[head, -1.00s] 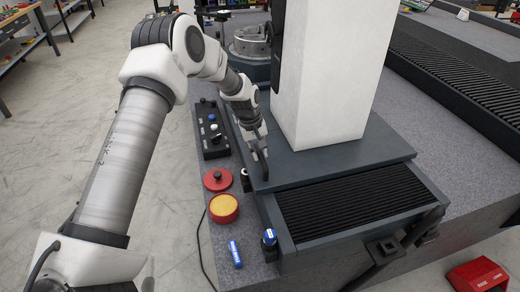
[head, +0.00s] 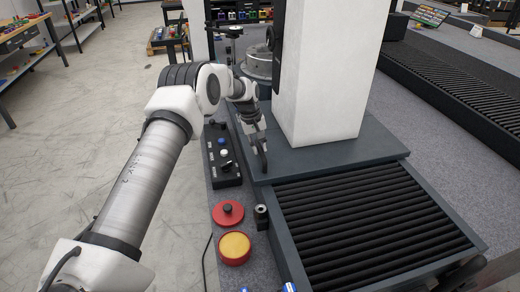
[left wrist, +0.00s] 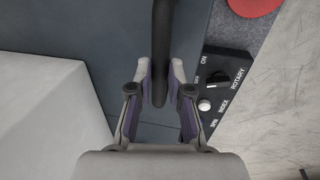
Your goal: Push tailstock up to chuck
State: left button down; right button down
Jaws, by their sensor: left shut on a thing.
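The tailstock is a tall white column (head: 327,75) on a dark grey base plate (head: 345,153). The chuck (head: 257,62) is a round metal ring at the back, partly hidden by the column and my arm; a gap shows between it and the base plate. My left gripper (head: 262,160) is at the left edge of the base plate, shut on a dark upright handle (head: 264,158). In the left wrist view the handle (left wrist: 161,50) runs between the two fingers of the gripper (left wrist: 161,85). My right gripper is not in view.
A black control box (head: 221,150) with knobs lies just left of my left gripper. Ribbed black bellows (head: 370,215) cover the bed in front of the base plate. Open floor lies left.

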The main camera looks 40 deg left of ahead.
pick_arm(q)
jog(key=shift+w+a, duration=0.1)
jog(key=c, duration=1.4)
grip_release()
jog(key=shift+r, duration=0.1)
jog(key=o, duration=0.3)
jog(key=shift+a, duration=0.1)
jog(key=shift+w+a+f, duration=0.1)
jog(key=shift+w+f, duration=0.05)
jog(key=shift+f, duration=0.1)
notch_tip(320, 180, up, 12)
jog(key=s+a, duration=0.1)
jog(key=shift+s+a, duration=0.25)
jog(key=shift+s, duration=0.15)
jog(key=shift+f, duration=0.1)
